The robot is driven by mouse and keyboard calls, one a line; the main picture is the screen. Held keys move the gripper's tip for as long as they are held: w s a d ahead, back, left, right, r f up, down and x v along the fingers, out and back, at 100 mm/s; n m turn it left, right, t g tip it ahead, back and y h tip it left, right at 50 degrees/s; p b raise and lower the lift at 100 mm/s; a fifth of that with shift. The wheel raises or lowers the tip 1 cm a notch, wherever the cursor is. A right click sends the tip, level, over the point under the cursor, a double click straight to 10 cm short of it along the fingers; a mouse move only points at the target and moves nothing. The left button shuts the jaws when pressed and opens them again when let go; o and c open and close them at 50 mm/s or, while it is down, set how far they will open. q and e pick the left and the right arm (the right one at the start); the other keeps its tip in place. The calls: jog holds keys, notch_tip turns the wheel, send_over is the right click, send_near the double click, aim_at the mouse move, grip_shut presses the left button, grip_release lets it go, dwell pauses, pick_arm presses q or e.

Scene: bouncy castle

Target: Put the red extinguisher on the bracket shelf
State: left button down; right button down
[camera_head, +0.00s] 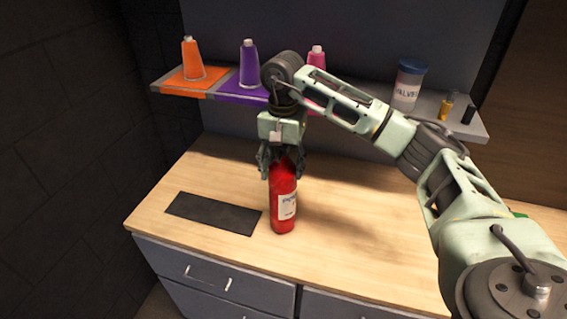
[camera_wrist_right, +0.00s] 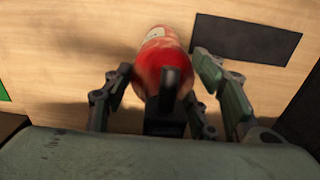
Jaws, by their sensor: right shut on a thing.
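The red extinguisher (camera_head: 283,203) with a white label is upright over the wooden counter, right of a dark mat. I cannot tell whether its base touches the wood. My right gripper (camera_head: 281,166) points down and is shut on its top. The extinguisher's red body (camera_wrist_right: 160,62) shows between the two fingers in the right wrist view, its black top nearest the palm. The grey wall shelf (camera_head: 434,121) runs behind and above the counter; my right arm hides part of it. My left gripper is not in view.
The dark mat (camera_head: 214,213) lies on the counter (camera_head: 353,225). Drawers (camera_head: 215,277) are below.

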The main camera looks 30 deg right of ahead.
jog(key=c, duration=1.2)
grip_release()
jog(key=shift+f, duration=0.1)
jog(key=o, duration=0.5)
jog(key=shift+s, duration=0.1)
jog(key=shift+c, duration=0.2)
